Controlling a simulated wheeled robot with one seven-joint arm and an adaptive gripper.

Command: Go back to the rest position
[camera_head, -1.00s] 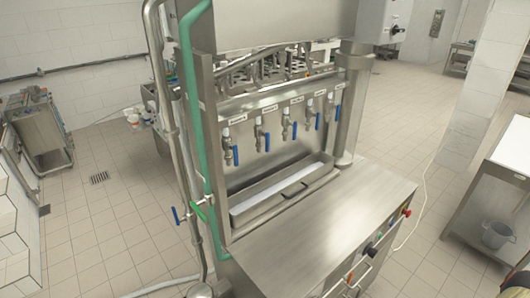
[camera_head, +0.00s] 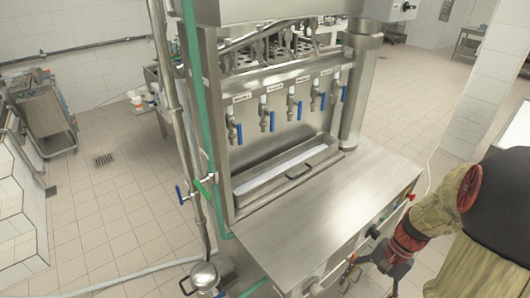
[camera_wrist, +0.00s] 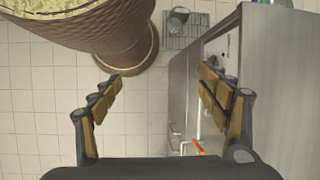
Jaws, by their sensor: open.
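My gripper (camera_wrist: 160,88) is open, with its two fingers spread and nothing between them in the wrist view. It points down over the tiled floor, beside the steel side of the filling machine (camera_wrist: 265,85). In the head view my arm comes in from the right, and my gripper (camera_head: 372,280) is low beside the front right side of the machine's steel counter (camera_head: 320,205). Whether it touches the machine is hard to tell.
The filling machine has a row of blue-handled taps (camera_head: 268,118) over a long tray (camera_head: 275,185). Green pipes and valves (camera_head: 203,188) run along its left side. A steel cart (camera_head: 45,125) stands far left. Open tiled floor (camera_head: 110,215) lies left of the machine.

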